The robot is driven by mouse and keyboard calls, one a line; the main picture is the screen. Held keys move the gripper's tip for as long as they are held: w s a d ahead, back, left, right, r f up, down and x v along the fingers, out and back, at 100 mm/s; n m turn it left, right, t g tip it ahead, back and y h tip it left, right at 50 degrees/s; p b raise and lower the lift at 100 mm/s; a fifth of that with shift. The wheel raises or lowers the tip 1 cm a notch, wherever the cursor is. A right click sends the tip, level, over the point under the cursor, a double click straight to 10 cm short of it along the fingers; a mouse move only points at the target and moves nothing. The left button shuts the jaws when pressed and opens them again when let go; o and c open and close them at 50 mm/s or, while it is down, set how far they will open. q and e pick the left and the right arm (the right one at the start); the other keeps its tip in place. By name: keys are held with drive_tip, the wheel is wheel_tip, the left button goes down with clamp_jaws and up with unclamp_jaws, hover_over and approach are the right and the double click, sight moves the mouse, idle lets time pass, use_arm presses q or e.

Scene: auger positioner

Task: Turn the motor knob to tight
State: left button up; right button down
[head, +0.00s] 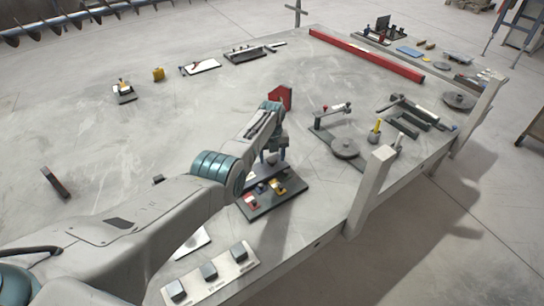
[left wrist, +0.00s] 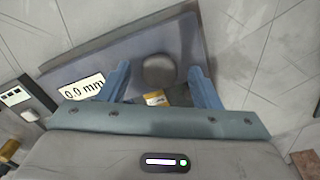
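In the left wrist view a round dark grey knob (left wrist: 158,70) sits on a grey plate (left wrist: 190,40). A small yellow label (left wrist: 155,98) is just below it. My left gripper (left wrist: 160,80) is open, with one blue finger on each side of the knob and a visible gap to each. I cannot read the knob's setting. In the head view the left gripper (head: 272,158) points down over a dark base (head: 262,210) with red and yellow parts; my arm hides part of it. My right gripper is not in view.
A "0.0 mm" display (left wrist: 83,87) is left of the fingers. In the head view, a strip with several grey square buttons (head: 210,272) lies at the table's front. A red block (head: 285,95) and a post (head: 372,190) stand nearby.

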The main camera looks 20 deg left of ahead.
sight(272, 159)
use_arm(q)
wheel_tip(272, 159, up, 11)
idle(0.7)
drive_tip(key=shift+f, duration=0.15)
